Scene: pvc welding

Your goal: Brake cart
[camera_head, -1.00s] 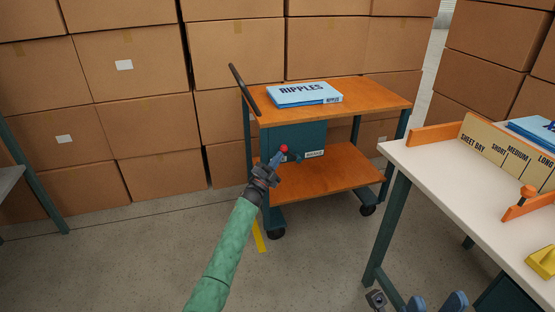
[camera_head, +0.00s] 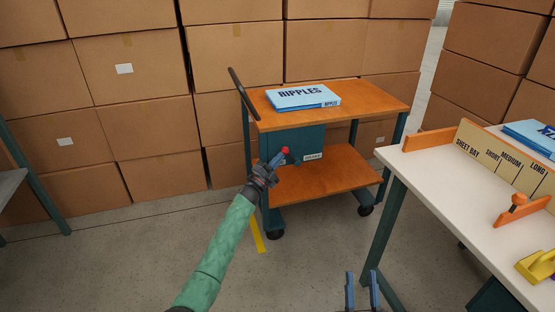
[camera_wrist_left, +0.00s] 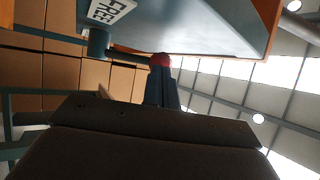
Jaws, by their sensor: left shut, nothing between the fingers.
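The cart (camera_head: 362,167) has orange shelves, a dark teal frame and a teal box (camera_head: 297,142) under its top. A red knob (camera_head: 285,151) on a short lever sits at the front of this box, beside a white label (camera_head: 313,156) too small to read surely. My left gripper (camera_head: 277,160) is shut and empty, its fingertips at the knob. In the left wrist view the red knob (camera_wrist_left: 160,60) is right at the fingertips, touching or nearly so; the lever rod runs left to a round pivot (camera_wrist_left: 97,42). A label there reads "FREE" (camera_wrist_left: 108,10). My right gripper (camera_head: 362,288) is open and empty at the bottom edge.
A blue "RIPPLES" box (camera_head: 303,97) lies on the cart's top shelf. Stacked cartons (camera_head: 130,60) stand behind. A white table (camera_head: 440,190) with a sorting board (camera_head: 497,157) and a yellow tool (camera_head: 537,266) is at the right. Floor left of the cart is clear.

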